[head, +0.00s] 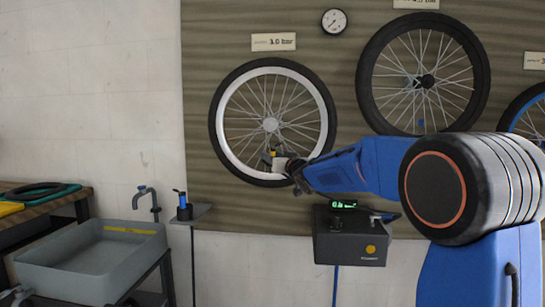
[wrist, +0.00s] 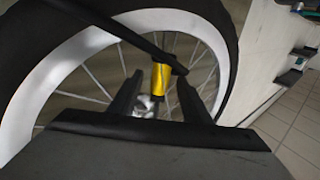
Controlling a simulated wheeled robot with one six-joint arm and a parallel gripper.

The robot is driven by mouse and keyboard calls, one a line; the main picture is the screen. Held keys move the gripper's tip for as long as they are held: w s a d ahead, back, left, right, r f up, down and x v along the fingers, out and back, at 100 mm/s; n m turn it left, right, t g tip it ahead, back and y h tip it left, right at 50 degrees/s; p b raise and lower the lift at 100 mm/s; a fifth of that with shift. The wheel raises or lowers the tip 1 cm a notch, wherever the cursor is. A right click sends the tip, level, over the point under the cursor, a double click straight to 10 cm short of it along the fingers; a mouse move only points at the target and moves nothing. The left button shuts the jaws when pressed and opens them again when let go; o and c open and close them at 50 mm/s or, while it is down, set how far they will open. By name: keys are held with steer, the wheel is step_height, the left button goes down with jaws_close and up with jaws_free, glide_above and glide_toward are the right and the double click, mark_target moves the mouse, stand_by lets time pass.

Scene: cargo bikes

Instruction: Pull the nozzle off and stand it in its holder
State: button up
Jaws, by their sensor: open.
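The nozzle shows in the wrist view as a yellow cylinder (wrist: 160,77) with a dark bar across its top, in front of the white-rimmed wheel (head: 230,140). My gripper (wrist: 159,85) is open, with one finger on each side of the yellow part; I cannot tell whether they touch it. A small silvery piece (wrist: 147,102) shows below the nozzle. In the head view my gripper (head: 276,156) is at the wheel's lower rim and mostly hides the nozzle. I cannot clearly make out the holder.
A dark box (head: 345,248) with a green display sits under my arm. A small shelf (head: 197,214) carries a blue and black item (head: 183,204). A grey sink (head: 75,270) stands at lower left. A larger wheel (head: 374,65) hangs to the right.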

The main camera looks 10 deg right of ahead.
steer(key=c, duration=1.1)
steer(key=shift+r, duration=0.6)
jaws_close()
jaws_free()
steer(key=shift+r, duration=0.3)
steer(key=shift+s+d+r, duration=0.1)
steer(key=shift+r, duration=0.05)
steer(key=r+v, duration=0.1)
steer(key=v, duration=1.1)
